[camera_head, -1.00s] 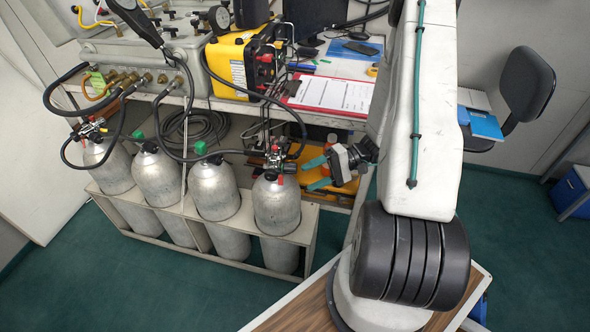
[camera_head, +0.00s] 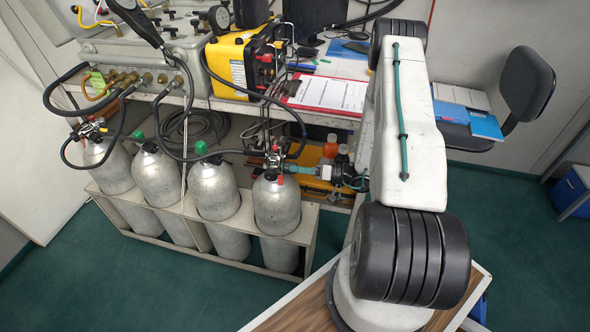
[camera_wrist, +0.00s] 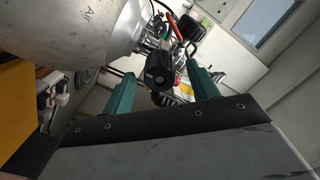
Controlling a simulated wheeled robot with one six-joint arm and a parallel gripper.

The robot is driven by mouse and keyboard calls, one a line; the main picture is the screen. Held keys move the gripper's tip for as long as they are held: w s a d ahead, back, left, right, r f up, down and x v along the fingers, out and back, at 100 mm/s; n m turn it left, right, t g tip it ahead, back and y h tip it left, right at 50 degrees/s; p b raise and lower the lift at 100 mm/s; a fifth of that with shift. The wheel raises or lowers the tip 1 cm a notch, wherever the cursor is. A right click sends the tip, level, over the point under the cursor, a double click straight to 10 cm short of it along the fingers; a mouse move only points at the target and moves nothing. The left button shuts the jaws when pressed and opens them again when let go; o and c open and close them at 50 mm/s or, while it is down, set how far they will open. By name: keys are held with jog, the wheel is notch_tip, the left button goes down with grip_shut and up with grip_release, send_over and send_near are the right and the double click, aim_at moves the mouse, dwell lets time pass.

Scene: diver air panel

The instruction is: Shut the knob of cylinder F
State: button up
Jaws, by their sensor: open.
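Several grey cylinders stand in a rack in the head view; no letter marking F is readable. The rightmost cylinder (camera_head: 277,206) carries a valve with red and black fittings. My gripper (camera_head: 284,165) is level with that valve, just behind and right of it, partly hidden by fittings. In the wrist view, a grey cylinder (camera_wrist: 75,25) marked "Air" lies across the upper left. Its black round knob (camera_wrist: 160,68) appears between the open teal fingers of my gripper (camera_wrist: 161,75). A gap shows on both sides of the knob; contact cannot be told.
The rack (camera_head: 303,238) encloses the cylinders. Black hoses loop from the grey air panel (camera_head: 140,55) to the valves. A bench with a yellow device (camera_head: 238,62) and a clipboard (camera_head: 328,93) overhangs behind. An orange case (camera_head: 322,178) lies beneath it.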

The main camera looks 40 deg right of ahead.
jog(key=shift+x, duration=0.85)
jog(key=c, duration=1)
jog(key=shift+m, duration=0.3)
